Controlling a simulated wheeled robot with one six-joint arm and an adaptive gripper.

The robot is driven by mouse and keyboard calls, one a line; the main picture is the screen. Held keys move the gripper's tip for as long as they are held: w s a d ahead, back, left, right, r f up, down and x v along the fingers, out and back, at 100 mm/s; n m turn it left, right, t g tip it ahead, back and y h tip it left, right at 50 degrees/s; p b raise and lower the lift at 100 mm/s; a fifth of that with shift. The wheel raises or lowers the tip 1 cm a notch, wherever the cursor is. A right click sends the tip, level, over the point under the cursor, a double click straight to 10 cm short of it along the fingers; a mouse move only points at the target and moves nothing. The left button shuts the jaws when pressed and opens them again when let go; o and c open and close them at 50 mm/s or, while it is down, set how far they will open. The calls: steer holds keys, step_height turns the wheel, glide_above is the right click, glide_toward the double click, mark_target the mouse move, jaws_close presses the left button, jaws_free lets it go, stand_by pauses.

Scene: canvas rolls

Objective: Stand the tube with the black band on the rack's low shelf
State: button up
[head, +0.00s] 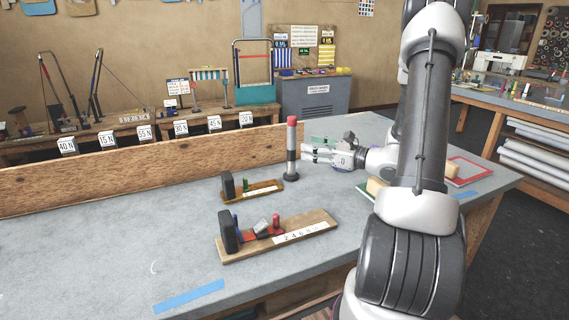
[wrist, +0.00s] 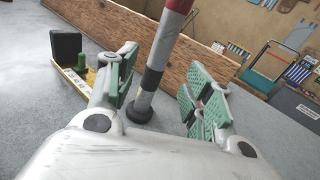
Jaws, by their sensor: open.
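The tube with the black band (head: 291,135) stands upright on the grey bench. It has a red top, a pale body, a black band around its middle and a dark round foot. In the wrist view the tube (wrist: 164,52) leans across the picture, between my gripper's green-padded fingers, its top cut off by the frame. My gripper (head: 306,152) is open and level, just right of the tube at about its band's height. The pads show clear gaps to the tube on both sides. I cannot make out a rack with a low shelf in either view.
A small wooden board with a black block (head: 228,186) lies left of the tube; a larger board (head: 240,252) lies nearer. A wooden backboard (head: 130,171) runs behind. Wood blocks (head: 376,186) and a red-edged panel (head: 470,170) lie right.

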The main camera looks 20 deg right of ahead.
mark_target(295, 140)
steer(key=shift+m, duration=0.4)
steer(key=x, duration=0.2)
steer(key=r+x, duration=0.1)
steer(key=x, duration=0.5)
steer(key=shift+a+r, duration=0.1)
steer(key=shift+r, duration=0.3)
steer(key=shift+c, duration=0.2)
jaws_close()
